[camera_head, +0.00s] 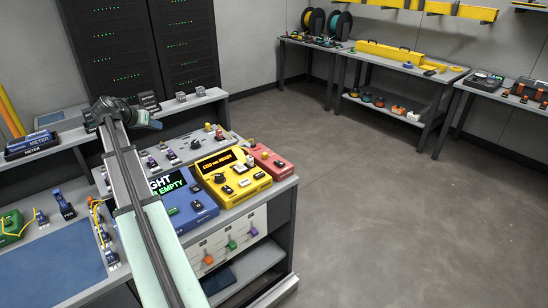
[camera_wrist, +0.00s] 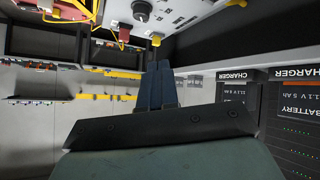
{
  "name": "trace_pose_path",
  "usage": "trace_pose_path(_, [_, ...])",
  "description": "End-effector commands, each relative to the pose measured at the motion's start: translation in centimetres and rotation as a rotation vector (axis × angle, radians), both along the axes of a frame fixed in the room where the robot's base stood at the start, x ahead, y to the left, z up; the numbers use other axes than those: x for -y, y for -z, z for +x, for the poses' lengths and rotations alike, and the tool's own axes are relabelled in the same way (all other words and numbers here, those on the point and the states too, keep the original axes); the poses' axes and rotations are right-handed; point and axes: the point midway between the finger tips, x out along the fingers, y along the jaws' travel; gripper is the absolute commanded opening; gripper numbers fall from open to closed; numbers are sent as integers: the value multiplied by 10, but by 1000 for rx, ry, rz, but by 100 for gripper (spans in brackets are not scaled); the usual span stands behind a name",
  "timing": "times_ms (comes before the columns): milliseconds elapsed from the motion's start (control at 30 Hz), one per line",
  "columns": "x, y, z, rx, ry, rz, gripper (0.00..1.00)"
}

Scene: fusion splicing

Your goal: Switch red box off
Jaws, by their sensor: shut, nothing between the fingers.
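The red box (camera_head: 272,161) sits at the right end of the workbench, beside the yellow box (camera_head: 233,177). It has small dark controls on its top, too small to tell whether a switch is on or off. My gripper (camera_head: 153,123) is up and to the left of the red box, over the back of the bench and well apart from it. In the wrist view the two blue fingers (camera_wrist: 155,85) are together with nothing between them. I cannot make out the red box for certain in the wrist view.
A blue box (camera_head: 190,204) with a lit display stands left of the yellow box. A grey panel (camera_head: 181,146) with small knobs and plugs lies behind them. A raised shelf with chargers is at the back. My arm crosses the bench at left. Open floor lies to the right.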

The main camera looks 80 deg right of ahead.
Motion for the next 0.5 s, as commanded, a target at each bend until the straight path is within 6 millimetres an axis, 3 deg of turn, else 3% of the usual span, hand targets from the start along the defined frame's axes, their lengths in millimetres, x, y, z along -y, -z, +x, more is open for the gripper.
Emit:
trace_pose_path(33, [11, 1, -24, 17, 42, 21, 0])
trace_pose_path(200, [37, 8, -95, 73, 170, 98, 0])
trace_pose_path(500, [63, 18, -220, 189, 382, 235, 0])
